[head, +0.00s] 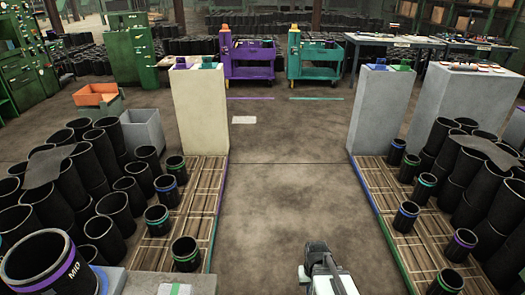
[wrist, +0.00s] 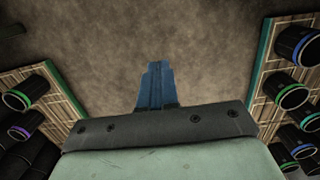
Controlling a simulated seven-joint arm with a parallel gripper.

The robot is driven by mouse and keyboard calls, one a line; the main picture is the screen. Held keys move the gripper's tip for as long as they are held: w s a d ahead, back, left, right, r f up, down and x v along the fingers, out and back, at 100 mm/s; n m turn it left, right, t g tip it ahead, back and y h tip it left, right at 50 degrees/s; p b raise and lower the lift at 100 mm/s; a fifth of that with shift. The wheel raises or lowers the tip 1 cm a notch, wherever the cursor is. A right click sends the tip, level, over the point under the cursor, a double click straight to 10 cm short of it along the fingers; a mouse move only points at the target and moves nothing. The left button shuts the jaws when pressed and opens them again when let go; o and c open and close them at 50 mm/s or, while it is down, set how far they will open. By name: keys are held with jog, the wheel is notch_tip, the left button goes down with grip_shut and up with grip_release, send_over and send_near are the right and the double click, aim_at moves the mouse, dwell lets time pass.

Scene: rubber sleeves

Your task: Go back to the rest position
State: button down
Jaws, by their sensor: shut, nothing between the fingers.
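My gripper shows in the wrist view as blue fingers (wrist: 157,85) pressed together, with nothing between them. Bare floor (wrist: 150,30) lies below it, between two wooden pallets. In the head view my arm (head: 325,270) stands at the bottom, a little right of centre; its fingers cannot be made out there. A large black sleeve with a purple band (head: 45,268) stands at the bottom left, apart from my arm.
Black sleeves with coloured bands stand on the left pallet (head: 178,225) and right pallet (head: 385,195). Pale blocks (head: 202,110) and (head: 377,110) stand behind them. Purple (head: 252,62) and teal (head: 318,62) carts stand at the back. The middle aisle is clear.

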jog(key=s+f+g, duration=0.3)
jog(key=s+f, duration=0.5)
jog(key=s, duration=0.5)
jog(key=s+f+g, duration=0.2)
jog(key=s+f, duration=0.6)
jog(key=s, duration=0.5)
jog(key=shift+g, duration=0.4)
dwell(1.0)
